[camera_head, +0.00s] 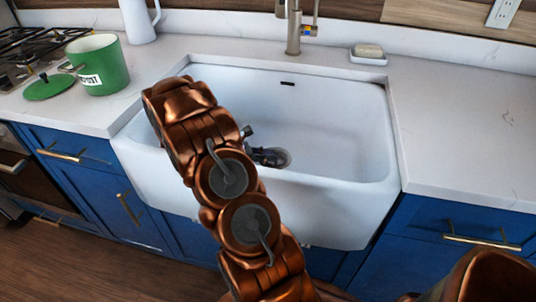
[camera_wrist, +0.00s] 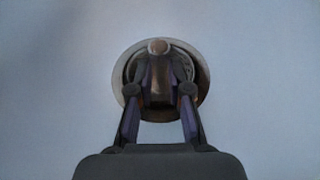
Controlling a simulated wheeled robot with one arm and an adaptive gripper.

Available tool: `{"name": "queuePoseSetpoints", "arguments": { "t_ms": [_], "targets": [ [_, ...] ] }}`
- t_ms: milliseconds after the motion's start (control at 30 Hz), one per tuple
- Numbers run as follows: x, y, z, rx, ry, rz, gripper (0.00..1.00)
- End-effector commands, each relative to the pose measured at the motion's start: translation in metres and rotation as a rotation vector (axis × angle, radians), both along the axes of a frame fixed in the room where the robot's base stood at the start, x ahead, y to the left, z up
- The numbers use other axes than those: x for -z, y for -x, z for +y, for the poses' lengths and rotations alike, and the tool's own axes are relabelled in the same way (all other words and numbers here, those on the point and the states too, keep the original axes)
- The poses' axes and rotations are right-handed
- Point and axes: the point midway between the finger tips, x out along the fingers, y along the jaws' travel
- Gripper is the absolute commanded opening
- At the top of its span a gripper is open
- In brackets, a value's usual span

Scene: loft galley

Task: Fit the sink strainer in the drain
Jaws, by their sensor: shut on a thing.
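The white sink (camera_head: 340,140) has a round metal drain (camera_head: 285,158) in its floor. In the wrist view the drain's bright rim (camera_wrist: 203,82) shows around my fingers. My gripper (camera_head: 262,155) is down inside the sink at the drain; in the wrist view my gripper (camera_wrist: 160,85) is shut on the strainer. Only a little of the strainer (camera_wrist: 158,46) shows, a small rounded knob between the fingertips, over the drain opening. The fingers hide most of the strainer. I cannot tell whether it is seated in the drain or just above it.
A faucet (camera_head: 294,30) stands behind the sink, with a soap dish (camera_head: 368,60) to its right. A green pot (camera_head: 100,68) and its lid (camera_head: 50,87) are on the left counter by the stove (camera_head: 30,50). The right counter (camera_head: 460,120) is clear.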

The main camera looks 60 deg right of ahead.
Motion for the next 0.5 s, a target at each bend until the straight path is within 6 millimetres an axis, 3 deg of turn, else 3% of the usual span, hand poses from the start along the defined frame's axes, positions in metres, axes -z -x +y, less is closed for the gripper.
{"name": "queuePoseSetpoints", "arguments": {
  "t_ms": [167,200,500],
  "targets": [
    [-0.0001,0.0,0.0,0.0,0.0,0.0,0.0],
    [-0.0001,0.0,0.0,0.0,0.0,0.0,0.2],
    [0.0,0.0001,0.0001,0.0,-0.001,0.001,0.47]
  ]
}}
